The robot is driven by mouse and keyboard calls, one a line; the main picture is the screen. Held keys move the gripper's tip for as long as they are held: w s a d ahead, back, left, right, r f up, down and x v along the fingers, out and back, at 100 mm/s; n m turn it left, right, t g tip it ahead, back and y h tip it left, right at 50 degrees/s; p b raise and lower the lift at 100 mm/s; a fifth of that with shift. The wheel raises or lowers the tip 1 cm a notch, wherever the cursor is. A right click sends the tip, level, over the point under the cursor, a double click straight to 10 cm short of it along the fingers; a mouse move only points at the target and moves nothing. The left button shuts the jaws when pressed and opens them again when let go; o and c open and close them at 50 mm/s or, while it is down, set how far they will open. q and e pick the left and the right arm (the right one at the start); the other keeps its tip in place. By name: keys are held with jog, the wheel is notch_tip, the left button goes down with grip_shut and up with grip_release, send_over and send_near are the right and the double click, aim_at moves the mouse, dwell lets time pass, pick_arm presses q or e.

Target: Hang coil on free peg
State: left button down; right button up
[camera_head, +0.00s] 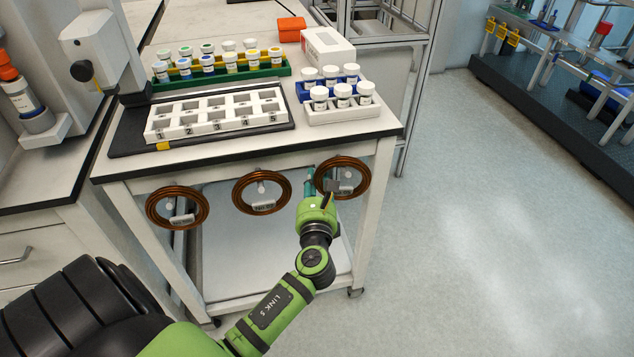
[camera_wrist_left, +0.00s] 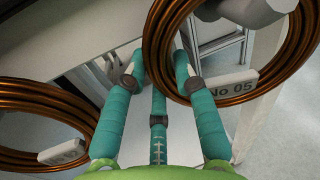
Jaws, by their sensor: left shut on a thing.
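Three copper coils hang along the front edge of the table: a left coil (camera_head: 150,213), a middle coil (camera_head: 237,200) and a right coil (camera_head: 366,180). My left gripper (camera_head: 309,178) has its teal fingers at the left rim of the right coil and is shut on it. In the left wrist view the gripper (camera_wrist_left: 155,70) has that coil's rim (camera_wrist_left: 156,40) between its fingertips. A thick grey peg (camera_wrist_left: 250,10) shows within this coil's ring, above its white tag "No 05" (camera_wrist_left: 232,84). The fingers partly hide the contact. My right gripper is not in view.
The table top (camera_head: 345,133) holds a white numbered rack (camera_head: 217,127), a green vial rack (camera_head: 270,73) and white-capped jars. A table leg (camera_head: 377,215) stands below the right coil. Open floor (camera_head: 490,210) lies to the right.

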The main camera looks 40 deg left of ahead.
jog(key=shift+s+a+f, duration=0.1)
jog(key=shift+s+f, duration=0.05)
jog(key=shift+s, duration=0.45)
pick_arm(q)
jog(key=c, duration=0.9)
grip_release()
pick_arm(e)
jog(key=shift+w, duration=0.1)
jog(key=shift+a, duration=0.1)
